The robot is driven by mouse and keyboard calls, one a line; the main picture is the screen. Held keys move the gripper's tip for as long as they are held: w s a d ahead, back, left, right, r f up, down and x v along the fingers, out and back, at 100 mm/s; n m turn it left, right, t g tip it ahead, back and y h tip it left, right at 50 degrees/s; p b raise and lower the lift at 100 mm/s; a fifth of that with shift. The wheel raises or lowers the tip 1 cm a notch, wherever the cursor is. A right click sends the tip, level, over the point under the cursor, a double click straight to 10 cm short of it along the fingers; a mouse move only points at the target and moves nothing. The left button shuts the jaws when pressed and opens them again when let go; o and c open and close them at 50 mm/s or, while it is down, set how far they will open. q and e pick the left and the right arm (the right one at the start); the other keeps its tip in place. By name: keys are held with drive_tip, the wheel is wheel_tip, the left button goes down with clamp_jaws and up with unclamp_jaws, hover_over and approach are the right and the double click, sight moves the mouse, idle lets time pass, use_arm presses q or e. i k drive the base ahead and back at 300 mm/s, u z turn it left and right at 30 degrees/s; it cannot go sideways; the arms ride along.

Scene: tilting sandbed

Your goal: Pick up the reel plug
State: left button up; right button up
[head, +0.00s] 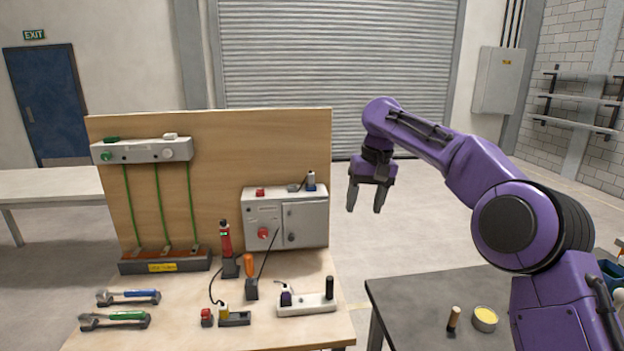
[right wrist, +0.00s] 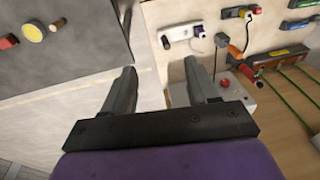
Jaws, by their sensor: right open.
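No plug is clearly marked as the reel plug. A dark purple plug with a white cord (head: 286,297) sits in a white socket strip (head: 312,306) at the bench front; it also shows in the right wrist view (right wrist: 201,30). A yellow plug (head: 223,312) with a black cord stands in a dark holder to its left. My right gripper (head: 364,210) is open and empty, pointing down in the air right of the grey control box; its fingers show in the right wrist view (right wrist: 160,68). My left gripper is out of view.
A black upright piece (head: 329,287) stands on the strip's right end. An orange-handled tool (head: 249,265) and a red tool (head: 225,240) stand behind. The control box (head: 262,218) is on the backboard (head: 220,130). A grey table (head: 400,305) is at right, with a gap between.

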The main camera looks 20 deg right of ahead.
sight(311, 176)
drive_tip(key=i, duration=1.45)
